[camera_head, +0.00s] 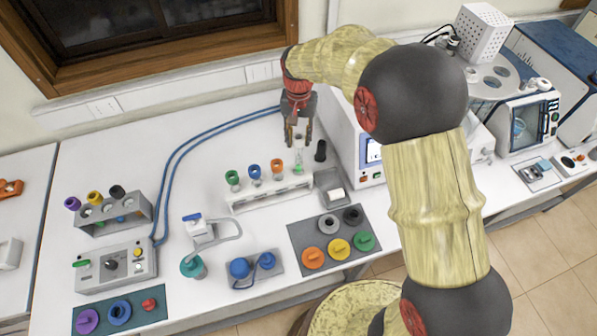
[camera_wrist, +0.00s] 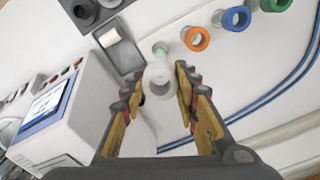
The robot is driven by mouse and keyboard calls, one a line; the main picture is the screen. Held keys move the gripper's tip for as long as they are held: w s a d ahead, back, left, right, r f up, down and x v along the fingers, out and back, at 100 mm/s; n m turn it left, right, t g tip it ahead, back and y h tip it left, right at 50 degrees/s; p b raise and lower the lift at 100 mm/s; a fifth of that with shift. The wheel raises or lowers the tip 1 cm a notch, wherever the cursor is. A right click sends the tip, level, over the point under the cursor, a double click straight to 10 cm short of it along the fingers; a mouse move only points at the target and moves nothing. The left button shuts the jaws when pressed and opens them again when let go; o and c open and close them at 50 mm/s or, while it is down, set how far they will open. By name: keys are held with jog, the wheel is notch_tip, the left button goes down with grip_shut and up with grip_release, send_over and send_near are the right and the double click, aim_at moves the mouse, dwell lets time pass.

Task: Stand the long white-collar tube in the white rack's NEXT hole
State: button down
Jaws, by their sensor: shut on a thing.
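My gripper (camera_head: 297,143) points down over the right end of the white rack (camera_head: 270,198). It is shut on the long white-collar tube, whose white collar (camera_wrist: 158,83) sits between the fingers in the wrist view. The tube's clear greenish lower part (camera_head: 299,165) shows below the fingers in the head view, close to the rack's right end. I cannot tell whether its tip is in a hole. Tubes with green (camera_head: 232,177), blue (camera_head: 254,171) and orange (camera_head: 277,166) collars stand upright in the rack, left of my gripper. The orange collar (camera_wrist: 196,39) is nearest in the wrist view.
A grey holder with a white block (camera_head: 334,192) and a small black cylinder (camera_head: 320,151) stand just right of the rack. A white machine with a screen (camera_head: 372,150) stands farther right. A dark mat with coloured caps (camera_head: 300,237) lies in front. Blue hoses (camera_head: 190,138) run behind left.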

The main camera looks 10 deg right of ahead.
aim_at(299, 158)
jog(key=shift+f, duration=0.7)
jog(key=shift+b, duration=0.3)
jog(key=shift+f+b, duration=1)
jog(key=shift+f, duration=1)
jog(key=shift+f+b, duration=1)
jog(key=shift+f, duration=1)
jog(key=shift+f+b, duration=0.35)
jog(key=shift+f, duration=0.3)
jog(key=c, duration=1.3)
grip_release()
jog(key=shift+o, duration=0.2)
